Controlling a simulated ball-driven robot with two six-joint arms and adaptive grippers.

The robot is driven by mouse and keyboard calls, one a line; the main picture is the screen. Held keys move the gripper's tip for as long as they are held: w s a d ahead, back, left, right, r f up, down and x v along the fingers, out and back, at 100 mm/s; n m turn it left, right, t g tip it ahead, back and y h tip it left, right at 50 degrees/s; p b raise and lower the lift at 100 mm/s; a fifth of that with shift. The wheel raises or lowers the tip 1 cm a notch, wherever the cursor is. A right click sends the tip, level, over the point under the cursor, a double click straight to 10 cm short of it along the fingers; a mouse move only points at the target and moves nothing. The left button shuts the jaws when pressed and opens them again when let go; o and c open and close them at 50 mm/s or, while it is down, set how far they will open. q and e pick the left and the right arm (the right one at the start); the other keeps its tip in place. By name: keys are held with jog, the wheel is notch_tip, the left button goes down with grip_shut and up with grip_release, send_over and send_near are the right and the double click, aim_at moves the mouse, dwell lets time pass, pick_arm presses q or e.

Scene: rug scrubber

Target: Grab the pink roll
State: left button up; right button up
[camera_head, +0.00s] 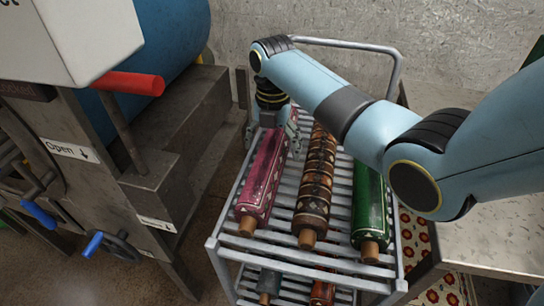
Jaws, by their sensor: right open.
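The pink roll (261,179) lies lengthwise on the left side of the slatted metal cart (318,255), its brown core end toward me. My right arm reaches in from the right, over the cart. My right gripper (276,126) is at the far end of the pink roll, with its fingers down around or beside that end. The gripper is open; whether its fingers touch the roll I cannot tell. My left gripper is not in view.
A brown patterned roll (316,185) and a green roll (369,210) lie to the right of the pink one. More rolls sit on the lower shelf. A machine with a red handle (128,83) stands close on the left. A metal table (490,240) is on the right.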

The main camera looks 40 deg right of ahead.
aim_at(272, 146)
notch_tip(272, 146, down, 3)
jog(key=shift+r, duration=0.1)
jog(key=shift+f, duration=0.25)
jog(key=shift+c, duration=0.6)
jog(key=c, duration=1.6)
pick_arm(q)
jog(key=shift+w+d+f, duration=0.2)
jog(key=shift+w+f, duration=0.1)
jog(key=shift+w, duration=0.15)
pick_arm(e)
jog(key=shift+w+r, duration=0.15)
jog(key=shift+c, duration=0.3)
